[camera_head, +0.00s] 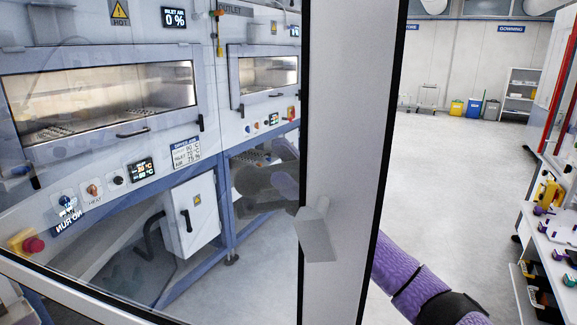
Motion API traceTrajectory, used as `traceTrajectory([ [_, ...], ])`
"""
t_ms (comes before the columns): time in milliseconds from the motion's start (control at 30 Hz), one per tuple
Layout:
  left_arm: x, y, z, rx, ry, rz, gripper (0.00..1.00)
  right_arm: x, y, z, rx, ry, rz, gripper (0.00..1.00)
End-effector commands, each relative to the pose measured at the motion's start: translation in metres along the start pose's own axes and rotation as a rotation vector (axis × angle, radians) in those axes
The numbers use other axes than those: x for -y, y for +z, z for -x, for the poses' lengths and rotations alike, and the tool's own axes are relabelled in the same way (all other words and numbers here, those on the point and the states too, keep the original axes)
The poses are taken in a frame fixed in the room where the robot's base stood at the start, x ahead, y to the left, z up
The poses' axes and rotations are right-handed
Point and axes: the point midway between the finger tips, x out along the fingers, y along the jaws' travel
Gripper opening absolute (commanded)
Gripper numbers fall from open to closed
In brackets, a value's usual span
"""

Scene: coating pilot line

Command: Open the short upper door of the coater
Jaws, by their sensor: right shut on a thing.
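A large glass door with a thick white frame and black edges (347,130) stands close in front of me, at an angle to the coater front. My right forearm, purple with a black band, comes from the lower right and passes behind the frame. The grip is partly hidden. A faint grey and purple shape shows in the glass. The coater (211,95) shows through the glass. My left gripper is not in view.
Through the glass, a grey cabinet (190,215) and a red button (33,245) show. At the right, a bench (535,248) holds small tools near my arm. Yellow (457,108) and blue bins stand by the far wall. The floor (440,180) between is clear.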

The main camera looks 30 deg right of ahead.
Motion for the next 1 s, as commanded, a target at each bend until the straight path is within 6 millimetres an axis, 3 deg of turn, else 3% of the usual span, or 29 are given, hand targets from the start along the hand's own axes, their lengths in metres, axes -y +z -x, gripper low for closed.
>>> traceTrajectory([
  [100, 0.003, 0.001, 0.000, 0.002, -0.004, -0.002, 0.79, 0.001, 0.001, 0.000, 0.001, 0.000, -0.003, 0.00],
  [133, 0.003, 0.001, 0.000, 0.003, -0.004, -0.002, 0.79, 0.001, 0.001, 0.000, 0.001, 0.000, -0.003, 0.42],
  [300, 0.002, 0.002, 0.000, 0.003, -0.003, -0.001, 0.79, 0.001, 0.000, 0.000, 0.000, 0.000, -0.002, 0.74],
  [633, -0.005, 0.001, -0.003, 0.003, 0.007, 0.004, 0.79, 0.001, 0.001, 0.007, 0.001, 0.002, 0.000, 0.74],
  [1000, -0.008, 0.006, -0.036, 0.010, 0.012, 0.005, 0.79, 0.003, 0.002, 0.086, 0.001, 0.004, 0.001, 0.74],
])
